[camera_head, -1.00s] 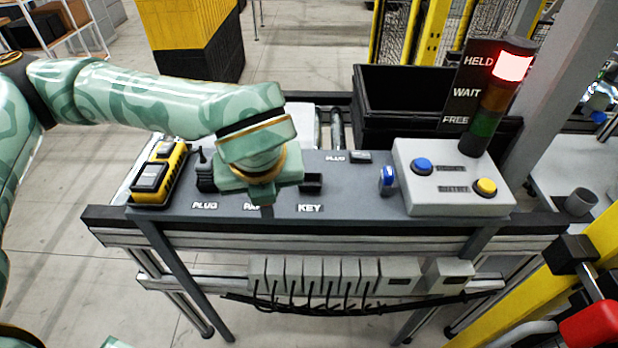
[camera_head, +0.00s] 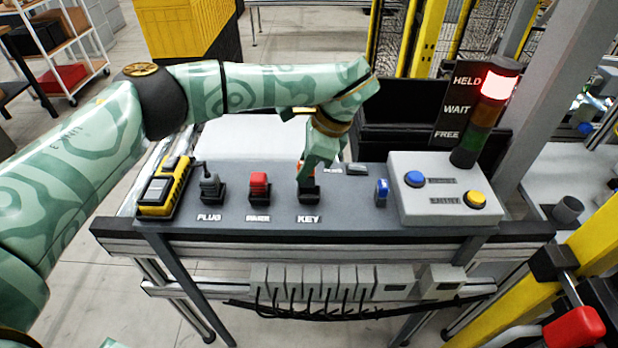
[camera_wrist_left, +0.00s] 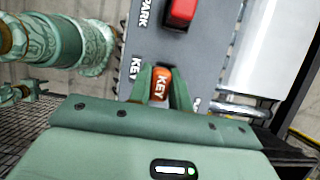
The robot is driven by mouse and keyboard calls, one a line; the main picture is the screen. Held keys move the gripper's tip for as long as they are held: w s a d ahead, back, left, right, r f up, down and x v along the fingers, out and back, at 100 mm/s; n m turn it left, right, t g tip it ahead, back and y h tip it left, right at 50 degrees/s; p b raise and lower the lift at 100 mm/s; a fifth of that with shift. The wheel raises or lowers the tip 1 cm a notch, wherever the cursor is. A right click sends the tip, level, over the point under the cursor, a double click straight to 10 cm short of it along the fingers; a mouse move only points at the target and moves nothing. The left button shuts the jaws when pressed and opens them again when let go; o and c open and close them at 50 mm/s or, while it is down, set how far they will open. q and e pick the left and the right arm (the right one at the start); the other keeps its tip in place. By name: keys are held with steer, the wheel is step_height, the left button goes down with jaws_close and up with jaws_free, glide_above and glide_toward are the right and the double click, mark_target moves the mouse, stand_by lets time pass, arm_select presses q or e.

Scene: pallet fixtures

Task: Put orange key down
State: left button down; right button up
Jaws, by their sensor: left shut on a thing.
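My left gripper (camera_head: 308,172) is over the KEY spot of the grey panel (camera_head: 345,208). Its fingers are shut on the orange key (camera_head: 302,172), whose lower part meets the black KEY holder (camera_head: 309,193). In the left wrist view the orange key (camera_wrist_left: 161,84), lettered KEY, sits between the two green fingers. I cannot tell how deep it sits in the holder, as the gripper covers much of it.
A red block (camera_head: 259,184) and a grey plug (camera_head: 210,184) stand in holders to the left. A yellow device (camera_head: 166,190) lies at the panel's left end. A button box (camera_head: 445,190) stands right, by a signal tower with its red lamp lit (camera_head: 499,84).

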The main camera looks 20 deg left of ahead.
arm_select(q)
steer(key=shift+w+d+f, duration=0.1)
steer(key=shift+w+f, duration=0.8)
steer(key=shift+f, duration=1.75)
steer(key=shift+b, duration=0.3)
steer(key=shift+f, duration=0.3)
steer(key=c, duration=1.3)
jaws_free()
